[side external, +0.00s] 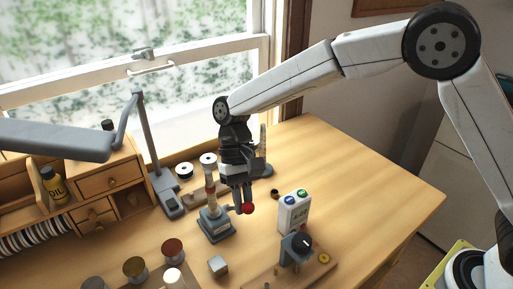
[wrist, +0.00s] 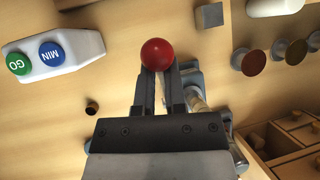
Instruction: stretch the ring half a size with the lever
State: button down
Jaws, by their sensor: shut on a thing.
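The ring stretcher (side external: 214,226) is a blue-grey base with an upright post on the wooden bench. Its lever ends in a red ball knob (side external: 247,208), which also shows in the wrist view (wrist: 157,54) at the tips of my fingers. My gripper (side external: 241,203) points down just right of the post and is shut on the lever at its red knob. In the wrist view my fingers (wrist: 158,78) are close together just below the ball. The post is partly behind my gripper in the wrist view. I cannot make out the ring on it for certain.
A white box with green and blue buttons (side external: 293,211) stands to the right. A bench device (side external: 296,249) and a small metal block (side external: 218,266) are nearer the front. A lamp post (side external: 160,160) and wooden drawers (side external: 107,178) stand at left. The bench's right side is clear.

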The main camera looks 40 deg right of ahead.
jog(key=shift+w+a+r, duration=0.15)
jog(key=shift+w+r, duration=0.7)
jog(key=shift+w, duration=0.1)
jog(key=c, duration=0.7)
grip_release()
jog(key=shift+c, duration=0.2)
jog(key=shift+o, duration=0.3)
jog(key=shift+f, duration=0.1)
jog(key=v, duration=0.7)
jog(key=shift+r, duration=0.35)
jog(key=shift+w+d, duration=0.1)
jog(key=shift+d, duration=0.1)
